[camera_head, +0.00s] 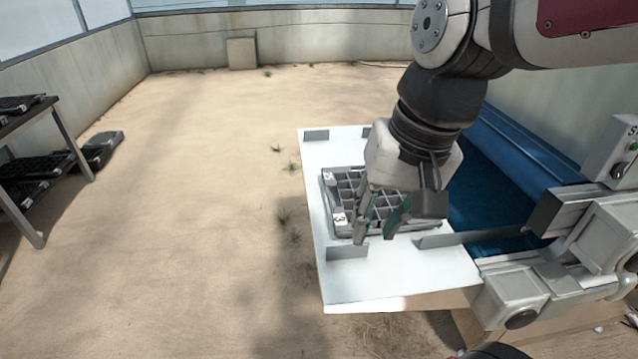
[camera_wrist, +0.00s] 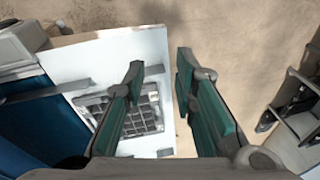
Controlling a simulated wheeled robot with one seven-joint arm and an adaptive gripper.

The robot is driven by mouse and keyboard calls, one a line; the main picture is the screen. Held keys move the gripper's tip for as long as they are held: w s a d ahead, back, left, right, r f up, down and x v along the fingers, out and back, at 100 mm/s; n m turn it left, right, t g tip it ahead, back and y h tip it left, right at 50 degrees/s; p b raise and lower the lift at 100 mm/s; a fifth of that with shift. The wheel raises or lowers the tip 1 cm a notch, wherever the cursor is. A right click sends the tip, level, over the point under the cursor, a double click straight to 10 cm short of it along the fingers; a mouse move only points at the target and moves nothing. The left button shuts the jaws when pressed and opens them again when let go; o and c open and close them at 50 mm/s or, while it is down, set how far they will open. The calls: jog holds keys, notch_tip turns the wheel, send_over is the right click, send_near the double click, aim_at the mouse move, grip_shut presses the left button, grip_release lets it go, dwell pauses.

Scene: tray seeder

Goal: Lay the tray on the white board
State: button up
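The tray (camera_head: 332,200), a dark grey grid with white labels at its left corners, lies flat on the white board (camera_head: 400,283), between the small grey brackets. My gripper and wrist hide its right part in the head view. My gripper (camera_head: 376,238) points down over the tray's near side. In the wrist view my gripper (camera_wrist: 160,62) is open, with its green-padded fingers wide apart and nothing between them. The tray (camera_wrist: 153,122) shows there behind the left finger, on the white board (camera_wrist: 112,55).
Grey brackets (camera_head: 347,252) stand up from the board. A blue belt (camera_head: 488,190) with a low metal guide bar (camera_head: 470,238) and machine housing adjoins the board on the right. A rack (camera_head: 60,130) with dark trays stands far left. The sandy floor between is clear.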

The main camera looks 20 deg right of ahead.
jog(key=s+a+n+h, duration=0.1)
jog(key=s+n, duration=0.3)
jog(key=s, duration=0.2)
jog(key=shift+a+n+t, duration=0.3)
jog(key=shift+t, duration=0.1)
